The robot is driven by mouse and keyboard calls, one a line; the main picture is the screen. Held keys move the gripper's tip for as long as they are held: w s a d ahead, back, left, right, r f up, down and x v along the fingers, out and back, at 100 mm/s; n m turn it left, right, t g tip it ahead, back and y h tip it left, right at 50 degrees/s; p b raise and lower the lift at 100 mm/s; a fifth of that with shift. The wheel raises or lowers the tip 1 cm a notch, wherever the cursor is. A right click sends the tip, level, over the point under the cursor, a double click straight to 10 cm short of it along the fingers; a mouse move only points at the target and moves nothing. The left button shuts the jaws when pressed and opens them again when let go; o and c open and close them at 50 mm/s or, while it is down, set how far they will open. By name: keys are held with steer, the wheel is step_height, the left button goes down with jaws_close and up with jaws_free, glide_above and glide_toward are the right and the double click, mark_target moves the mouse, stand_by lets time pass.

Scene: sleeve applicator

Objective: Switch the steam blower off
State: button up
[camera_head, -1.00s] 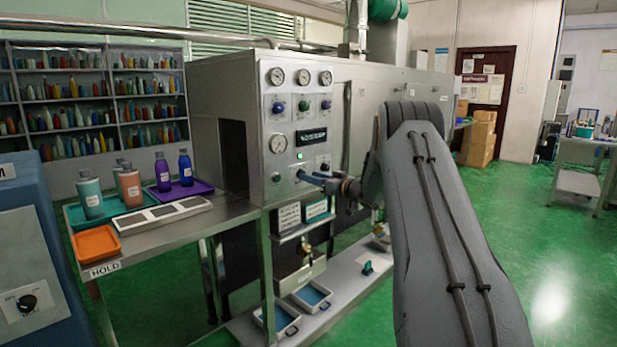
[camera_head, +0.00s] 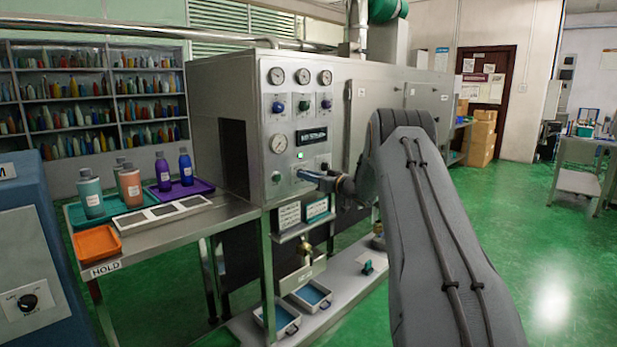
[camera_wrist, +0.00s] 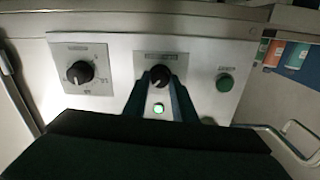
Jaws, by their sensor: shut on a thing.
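The steam blower's control panel (camera_head: 297,165) is on the end of the steel machine. In the wrist view, a black rotary knob (camera_wrist: 160,74) sits in the middle of the panel, under a small label too blurred to read. My gripper (camera_wrist: 161,82) is shut on this knob, with one dark finger on each side of it. A small lamp (camera_wrist: 158,108) glows green beside the knob; a green lamp (camera_head: 300,155) also shows lit in the head view. There my gripper (camera_head: 312,176) reaches the panel, and the knob itself is hidden.
Another black knob with a dial (camera_wrist: 80,72) and a green button (camera_wrist: 225,83) flank the held knob. Gauges (camera_head: 278,144) and coloured knobs are above. A steel table (camera_head: 185,228) with trays and bottles stands left. The green floor at right is open.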

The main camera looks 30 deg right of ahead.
steer(key=shift+n, duration=0.3)
steer(key=shift+a+f+n+b, duration=0.1)
steer(key=shift+n+b, duration=2.45)
steer(key=shift+n, duration=1.7)
steer(key=shift+f+n+b, duration=0.1)
steer(key=shift+n+b, duration=2.45)
steer(key=shift+n, duration=1.7)
steer(key=shift+r, duration=0.1)
steer(key=o, duration=1)
steer(key=shift+o, duration=0.2)
steer(key=v, duration=0.8)
